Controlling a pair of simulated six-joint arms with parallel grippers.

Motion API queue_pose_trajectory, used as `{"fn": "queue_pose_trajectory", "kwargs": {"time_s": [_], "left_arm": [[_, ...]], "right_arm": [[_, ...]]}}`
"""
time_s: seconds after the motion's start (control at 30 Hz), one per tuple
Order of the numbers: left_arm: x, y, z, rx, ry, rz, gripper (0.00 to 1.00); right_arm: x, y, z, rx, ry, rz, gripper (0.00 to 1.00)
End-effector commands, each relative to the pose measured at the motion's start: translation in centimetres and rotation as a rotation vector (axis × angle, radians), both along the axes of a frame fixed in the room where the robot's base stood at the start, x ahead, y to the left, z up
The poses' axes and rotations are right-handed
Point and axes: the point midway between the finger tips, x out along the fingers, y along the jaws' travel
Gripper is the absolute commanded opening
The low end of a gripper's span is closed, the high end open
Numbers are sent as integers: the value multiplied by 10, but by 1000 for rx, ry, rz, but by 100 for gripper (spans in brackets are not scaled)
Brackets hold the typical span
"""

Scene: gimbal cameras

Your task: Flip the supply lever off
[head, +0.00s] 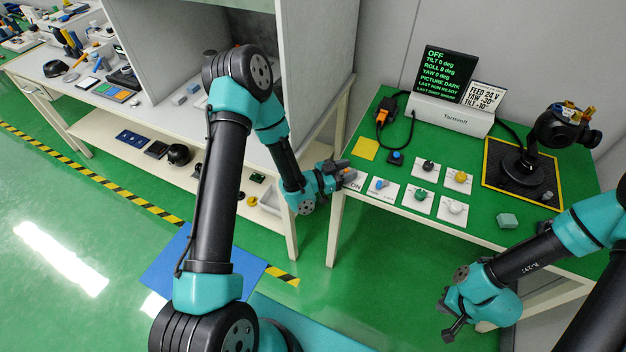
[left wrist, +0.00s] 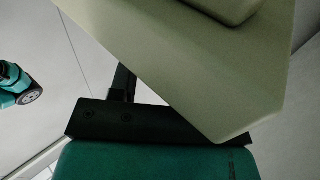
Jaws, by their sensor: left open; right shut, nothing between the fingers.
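A white plate marked "ON" (head: 355,186) lies at the front left of the green bench, with a blue-handled control (head: 379,184) beside the lettering. I cannot tell for certain that this is the supply lever. My left gripper (head: 348,174) is open at the bench's left front corner, just left of the blue handle and close to the plate; contact is unclear. The left wrist view shows a large pale surface and dark gripper parts, with no control recognisable. My right gripper (head: 449,322) is shut and empty, low in front of the bench.
Other plates carry black (head: 428,165), yellow (head: 460,176), green (head: 421,193) and white (head: 455,208) controls. A screen (head: 446,73) reads "OFF" and "PICTURE DARK". A black gimbal (head: 522,162) stands on a yellow-edged mat. A teal block (head: 508,220) lies near the front edge.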

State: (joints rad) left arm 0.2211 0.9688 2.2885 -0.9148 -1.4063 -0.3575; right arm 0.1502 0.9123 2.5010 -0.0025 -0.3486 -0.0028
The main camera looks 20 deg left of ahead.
Motion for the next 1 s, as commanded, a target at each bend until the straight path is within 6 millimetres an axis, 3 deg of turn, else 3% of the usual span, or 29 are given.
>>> {"fn": "queue_pose_trajectory", "kwargs": {"time_s": [0.6, 1.0], "left_arm": [[-78, 73, 0, -1, 2, 5, 44], [-112, 104, 0, 0, 1, 3, 44]], "right_arm": [[0, 0, 0, 0, 0, 0, 0], [0, 0, 0, 0, 0, 0, 0]]}}
